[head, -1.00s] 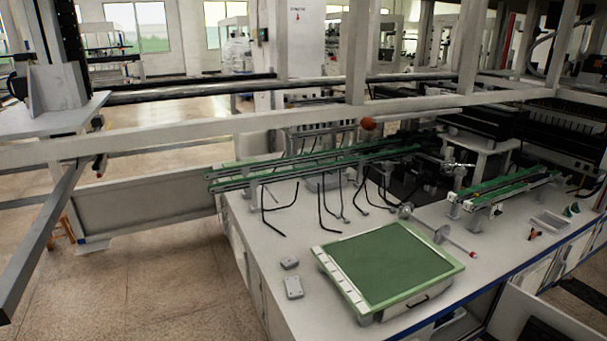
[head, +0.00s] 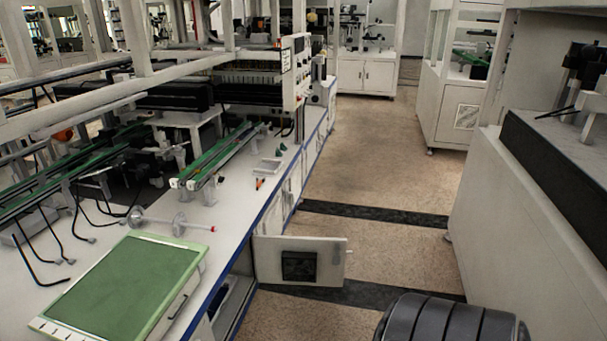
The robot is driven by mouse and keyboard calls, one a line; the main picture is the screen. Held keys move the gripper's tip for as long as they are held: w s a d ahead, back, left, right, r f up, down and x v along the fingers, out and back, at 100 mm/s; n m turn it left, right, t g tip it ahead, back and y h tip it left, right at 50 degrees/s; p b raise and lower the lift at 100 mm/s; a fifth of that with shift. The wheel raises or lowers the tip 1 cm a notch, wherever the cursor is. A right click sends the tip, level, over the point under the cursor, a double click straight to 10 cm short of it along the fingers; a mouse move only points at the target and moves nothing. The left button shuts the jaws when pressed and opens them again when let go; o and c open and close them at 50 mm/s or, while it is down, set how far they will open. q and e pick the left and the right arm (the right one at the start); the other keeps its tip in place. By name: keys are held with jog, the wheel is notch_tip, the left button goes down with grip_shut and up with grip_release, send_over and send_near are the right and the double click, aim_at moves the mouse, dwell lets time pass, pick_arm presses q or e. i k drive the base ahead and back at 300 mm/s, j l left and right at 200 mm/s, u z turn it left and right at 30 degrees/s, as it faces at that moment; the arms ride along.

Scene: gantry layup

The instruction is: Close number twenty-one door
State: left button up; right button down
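A white cabinet door (head: 328,262) stands open under the long white workbench, sticking out into the aisle from the blue-edged front. It carries a dark square panel (head: 298,266). No number is readable on it, so I cannot tell whether it is number twenty-one. The open compartment (head: 236,292) shows to the left of the door, below the bench top. Neither of my grippers is in view.
A green-topped board (head: 125,285) lies on the near bench top. The aisle floor (head: 385,180) is clear, with dark strips across it. White machines (head: 545,190) line the right side. A dark ribbed rounded object (head: 450,320) is at the bottom right.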

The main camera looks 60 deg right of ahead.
aim_at(271, 252)
jog(key=i+l+u, duration=0.25)
jog(key=l, duration=1)
jog(key=l+u, duration=0.3)
jog(key=l, duration=0.9)
jog(key=l+u, duration=0.1)
jog(key=l, duration=0.35)
jog(key=k+l+u, duration=0.15)
jog(key=l, duration=0.25)
jog(key=k+l+u, duration=0.1)
jog(key=l, duration=0.3)
jog(key=k+l+u, duration=0.1)
jog(key=l, duration=0.3)
jog(key=k+l+u, duration=0.15)
jog(key=l, duration=0.25)
jog(key=k+l+u, duration=0.1)
jog(key=l, duration=0.3)
jog(key=k+l+u, duration=0.1)
jog(key=l, duration=0.35)
jog(key=k+l+u, duration=0.1)
jog(key=k+l, duration=0.15)
jog(key=l, duration=0.15)
jog(key=k+l, duration=0.15)
jog(key=l, duration=0.3)
jog(key=k+l+u, duration=0.15)
jog(key=l, duration=0.25)
jog(key=k+l+u, duration=0.1)
jog(key=k+l, duration=0.15)
jog(key=l, duration=0.15)
